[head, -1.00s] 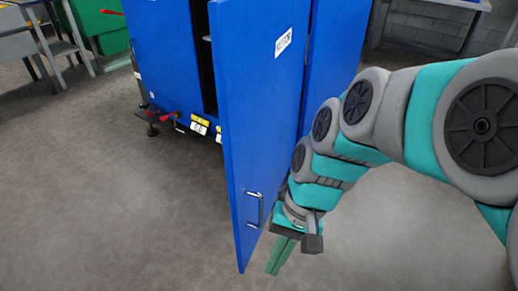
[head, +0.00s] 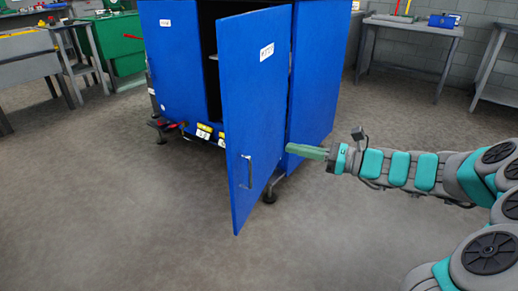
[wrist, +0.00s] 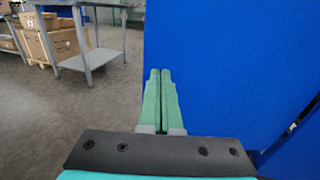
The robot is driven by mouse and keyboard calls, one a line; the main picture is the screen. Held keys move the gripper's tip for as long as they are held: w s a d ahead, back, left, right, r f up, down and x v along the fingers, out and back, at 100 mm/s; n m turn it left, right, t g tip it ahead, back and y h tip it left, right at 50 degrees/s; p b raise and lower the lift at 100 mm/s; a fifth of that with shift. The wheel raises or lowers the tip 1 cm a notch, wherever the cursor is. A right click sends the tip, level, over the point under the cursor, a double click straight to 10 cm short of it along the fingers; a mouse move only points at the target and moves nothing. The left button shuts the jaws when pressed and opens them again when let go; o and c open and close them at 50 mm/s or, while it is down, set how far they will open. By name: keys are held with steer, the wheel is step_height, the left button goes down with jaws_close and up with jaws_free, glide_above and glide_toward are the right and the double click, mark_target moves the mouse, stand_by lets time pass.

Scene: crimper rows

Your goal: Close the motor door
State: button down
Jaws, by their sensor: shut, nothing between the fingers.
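The motor door (head: 245,110) is a tall blue panel on the blue cabinet, with a small white label (head: 266,51) and a metal handle (head: 247,172) low near its free edge. It stands ajar, swung out towards me, with a dark gap at its left. My gripper (head: 289,149) has its green fingers pressed together and empty. In the head view it lies right of the door, pointing left; I cannot tell whether it touches anything. In the wrist view the shut fingers (wrist: 161,75) are in front of a blue panel (wrist: 215,65) filling the right side.
The blue cabinet (head: 175,60) stands on feet, with another blue panel (head: 318,80) right of the door. Workbenches (head: 412,30) stand at the back right and a green cabinet (head: 118,42) at the back left. The floor (head: 150,215) in front is clear.

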mark_target(236, 136)
steer(key=x, duration=1.4)
steer(key=shift+w+d, duration=0.1)
